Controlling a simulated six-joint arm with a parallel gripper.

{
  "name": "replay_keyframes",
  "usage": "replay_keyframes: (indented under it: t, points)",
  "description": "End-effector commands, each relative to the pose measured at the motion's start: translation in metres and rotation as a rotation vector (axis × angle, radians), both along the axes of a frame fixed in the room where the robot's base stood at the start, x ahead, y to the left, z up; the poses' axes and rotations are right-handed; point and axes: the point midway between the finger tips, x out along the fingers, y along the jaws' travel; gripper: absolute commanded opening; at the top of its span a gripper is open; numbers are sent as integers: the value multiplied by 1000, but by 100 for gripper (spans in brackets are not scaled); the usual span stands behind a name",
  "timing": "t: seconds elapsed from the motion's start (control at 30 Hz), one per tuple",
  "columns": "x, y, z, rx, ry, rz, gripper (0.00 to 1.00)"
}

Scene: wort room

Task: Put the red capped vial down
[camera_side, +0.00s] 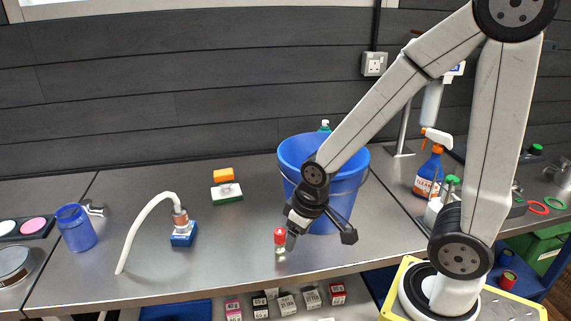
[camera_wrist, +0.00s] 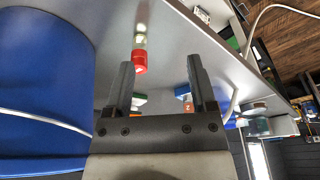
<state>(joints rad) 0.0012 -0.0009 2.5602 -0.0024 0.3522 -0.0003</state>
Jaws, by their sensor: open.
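The red capped vial (camera_side: 280,242) stands upright on the steel counter (camera_side: 140,245), in front of the blue bucket. It has a red cap and a clear body with a pale lower part. My gripper (camera_side: 318,238) is open, low over the counter, just right of the vial in the side view. In the wrist view, the vial (camera_wrist: 140,55) shows just beyond the fingertips of my gripper (camera_wrist: 160,62), closer to the left finger. The fingers are not closed on it. Whether one finger touches it I cannot tell.
A blue bucket (camera_side: 300,155) stands close behind my gripper. To the left are a blue-based device with a white hose (camera_side: 184,235), a green sponge (camera_side: 227,192), an orange sponge (camera_side: 223,175) and a blue jar (camera_side: 76,229). Small boxes (camera_side: 286,304) sit below the counter's front edge.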

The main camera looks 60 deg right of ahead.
Motion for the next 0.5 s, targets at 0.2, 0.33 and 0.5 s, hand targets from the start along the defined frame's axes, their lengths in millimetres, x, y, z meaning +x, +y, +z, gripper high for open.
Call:
replay_keyframes:
  t: [0.2, 0.33, 0.5]
  points:
    - [0, 0, 0, 0, 0, 0, 81]
    - [0, 0, 0, 1, -1, -1, 81]
    - [5, -1, 0, 4, 8, -17, 81]
